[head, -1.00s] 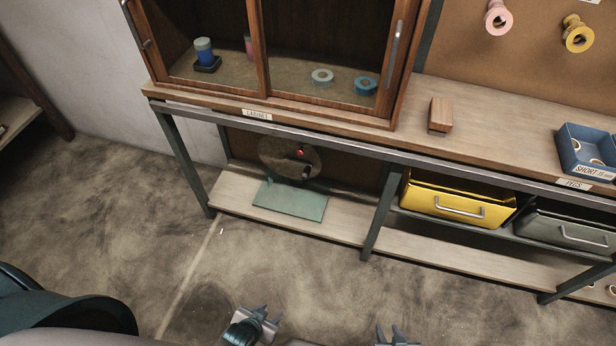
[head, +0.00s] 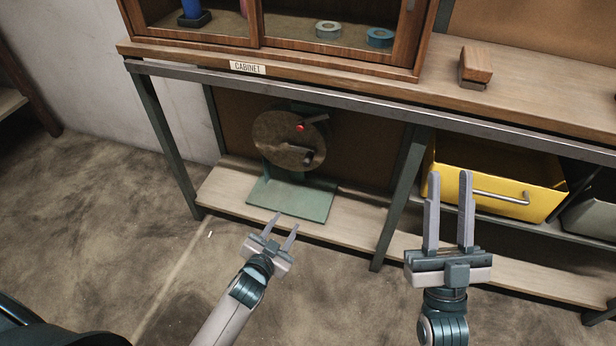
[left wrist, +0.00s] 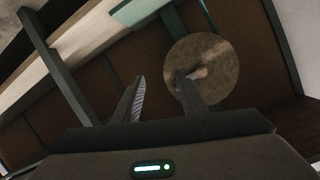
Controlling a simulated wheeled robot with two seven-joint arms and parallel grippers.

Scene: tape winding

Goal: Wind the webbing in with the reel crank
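The reel (head: 285,142) is a round brown disc on a green base plate (head: 300,199), standing on the low shelf under the workbench. A dark crank handle (head: 309,157) sticks out from its lower right, and a red part (head: 300,127) shows near the top. In the left wrist view the disc (left wrist: 215,60) is ahead, partly behind a finger, with a pale handle (left wrist: 200,73). My left gripper (head: 288,222) is open and empty, in front of the base plate and below the crank. My right gripper (head: 450,178) is open and empty, in front of the yellow drawer. I cannot make out webbing.
The bench edge (head: 350,100) overhangs the reel. A green bench leg (head: 400,200) stands right of it, with a yellow drawer (head: 485,185) beyond. A glass-fronted cabinet (head: 340,55) and a wooden block (head: 476,66) are on top. The floor in front is clear.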

